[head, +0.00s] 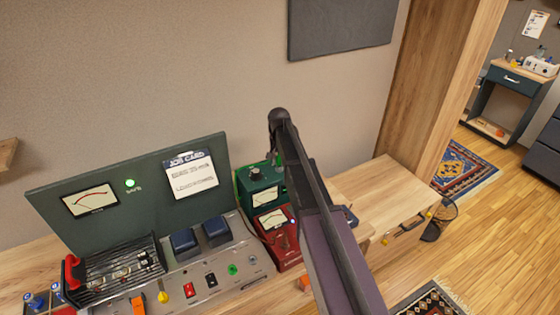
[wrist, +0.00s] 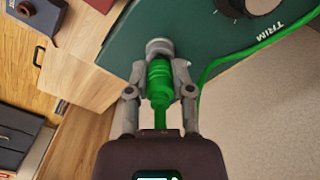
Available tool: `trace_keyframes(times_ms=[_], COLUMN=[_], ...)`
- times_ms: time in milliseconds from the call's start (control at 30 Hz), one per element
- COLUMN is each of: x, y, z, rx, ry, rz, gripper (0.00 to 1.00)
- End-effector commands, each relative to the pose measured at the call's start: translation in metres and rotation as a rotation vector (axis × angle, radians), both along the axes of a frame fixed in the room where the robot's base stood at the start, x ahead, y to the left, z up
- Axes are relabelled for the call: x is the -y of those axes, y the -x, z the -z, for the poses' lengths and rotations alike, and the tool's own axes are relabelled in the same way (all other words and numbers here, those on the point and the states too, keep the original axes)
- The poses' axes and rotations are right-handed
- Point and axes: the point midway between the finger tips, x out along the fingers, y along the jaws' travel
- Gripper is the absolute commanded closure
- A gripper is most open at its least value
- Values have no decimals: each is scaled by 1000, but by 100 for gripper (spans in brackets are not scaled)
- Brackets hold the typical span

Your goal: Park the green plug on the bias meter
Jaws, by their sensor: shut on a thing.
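My gripper (wrist: 160,90) is shut on the green plug (wrist: 160,75) in the wrist view, one finger on each side of its body. The plug's front end meets a grey metal round fitting (wrist: 159,47) at the edge of a dark green panel marked TRIM (wrist: 215,35). I cannot tell whether the plug is seated in it or only lined up. In the head view, a dark green meter box (head: 258,180), likely the bias meter, stands behind a red meter (head: 278,235). My arm hides the gripper there.
The bench holds a control panel (head: 215,265) with switches and a green socket (head: 232,270), and a dark upright board (head: 130,205) with a job card (head: 190,175). Bare wooden bench top (head: 375,190) lies to the right of my arm. A black knob (wrist: 236,8) sits on the green panel.

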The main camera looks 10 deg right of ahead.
Motion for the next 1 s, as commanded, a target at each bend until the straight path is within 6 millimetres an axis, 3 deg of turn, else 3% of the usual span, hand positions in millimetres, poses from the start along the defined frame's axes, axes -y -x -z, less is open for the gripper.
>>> trace_keyframes(times_ms=[733, 767, 867, 900, 1000], x=[0, 0, 0, 0, 0], y=[0, 0, 0, 0, 0], z=[8, 8, 8, 8, 8], rx=[0, 0, 0, 0, 0], ry=[0, 0, 0, 0, 0], rz=[0, 0, 0, 0, 0], gripper=[100, 64, 34, 30, 30])
